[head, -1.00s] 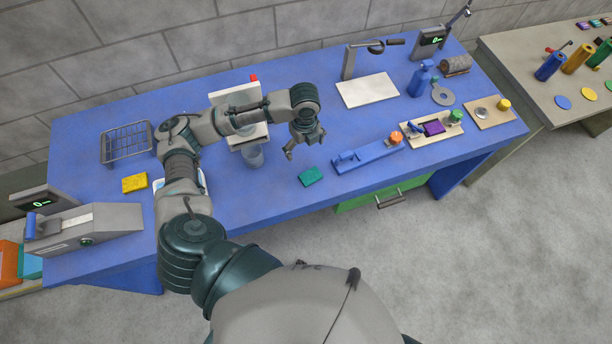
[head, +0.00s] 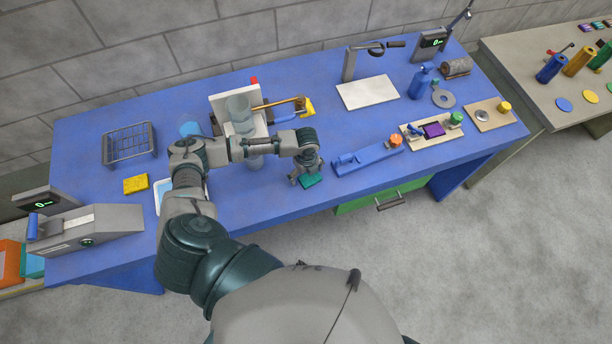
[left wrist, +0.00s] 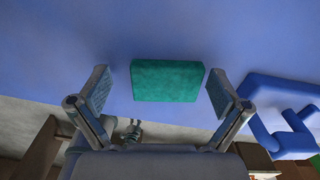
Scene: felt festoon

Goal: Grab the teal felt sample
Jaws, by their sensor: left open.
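The teal felt sample (head: 311,181) lies flat on the blue table near its front edge. In the left wrist view the felt sample (left wrist: 167,80) is a green-teal block between the two fingers, with a gap on each side. My left gripper (head: 307,178) is open and hangs right over the felt in the head view, partly hiding it. In the left wrist view the left gripper (left wrist: 160,90) has its fingers spread wide and holds nothing. My right gripper is not in view.
A blue fixture (head: 366,157) with an orange knob stands just right of the felt. A yellow sponge-like block (head: 135,184) and a wire basket (head: 129,143) are at the left. A white board (head: 367,91) lies behind. The table front edge is close.

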